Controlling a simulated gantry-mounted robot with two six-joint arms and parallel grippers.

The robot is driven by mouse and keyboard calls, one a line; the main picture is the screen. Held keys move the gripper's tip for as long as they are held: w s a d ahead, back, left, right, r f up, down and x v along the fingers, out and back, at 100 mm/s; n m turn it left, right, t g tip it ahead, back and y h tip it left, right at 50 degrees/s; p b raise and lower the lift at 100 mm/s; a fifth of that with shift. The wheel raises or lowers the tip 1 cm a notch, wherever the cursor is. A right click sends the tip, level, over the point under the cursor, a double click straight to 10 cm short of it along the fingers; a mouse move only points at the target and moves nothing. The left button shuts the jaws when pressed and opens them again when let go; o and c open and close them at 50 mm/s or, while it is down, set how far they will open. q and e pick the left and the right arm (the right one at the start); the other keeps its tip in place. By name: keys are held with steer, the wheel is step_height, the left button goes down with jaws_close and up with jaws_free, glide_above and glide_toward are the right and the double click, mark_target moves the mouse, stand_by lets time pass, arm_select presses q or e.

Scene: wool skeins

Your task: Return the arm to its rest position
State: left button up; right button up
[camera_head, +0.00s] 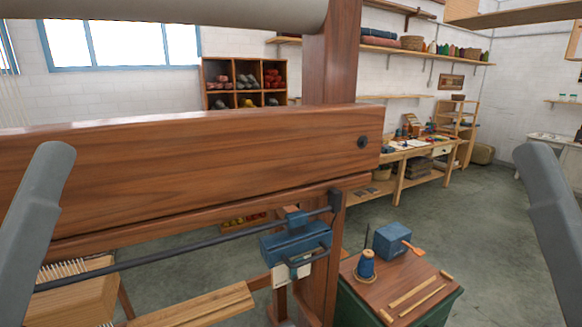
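A grey link of my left arm stands at the left edge of the head view, leaning a little to the right at its top. A matching grey link of my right arm stands at the right edge, leaning to the left at its top. Both arm links are apart from the furniture in the picture. No gripper fingers show on either side, so what they hold cannot be seen. Wool skeins, some grey and some red, lie in a wooden cubby shelf (245,89) against the back wall.
A large wooden loom beam (190,160) crosses the left and middle close in front, joined to an upright post (332,60). A blue carriage (296,243) sits on a dark rod. A small table (412,272) holds a blue spool (366,267) and blue box (392,240). Floor (500,230) at right is clear.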

step_height(320, 180, up, 28)
steer(key=p, duration=2.5)
steer(key=shift+r, duration=0.15)
